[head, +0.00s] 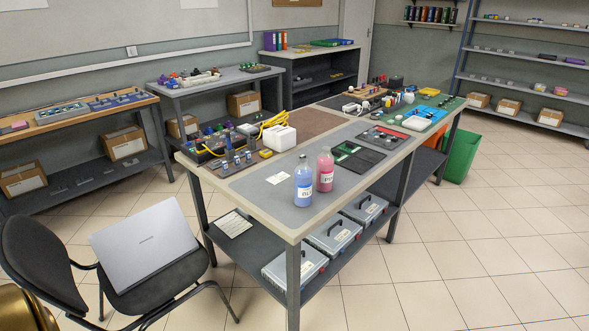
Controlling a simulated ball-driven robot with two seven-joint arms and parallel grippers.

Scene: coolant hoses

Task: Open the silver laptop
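The silver laptop (143,247) lies shut on the seat of a black chair (40,252) at the lower left of the head view. Its lid faces up, with a small dark logo near the middle. It covers much of the seat, and its left part reaches toward the chair's backrest. Neither of my grippers shows in the head view.
A long workbench (257,188) stands right of the chair, with a blue bottle (304,182) and a pink bottle (325,172) on its near end. Grey cases (333,233) sit on its lower shelf. Tiled floor is free at the right. A green bin (462,155) stands beyond the bench.

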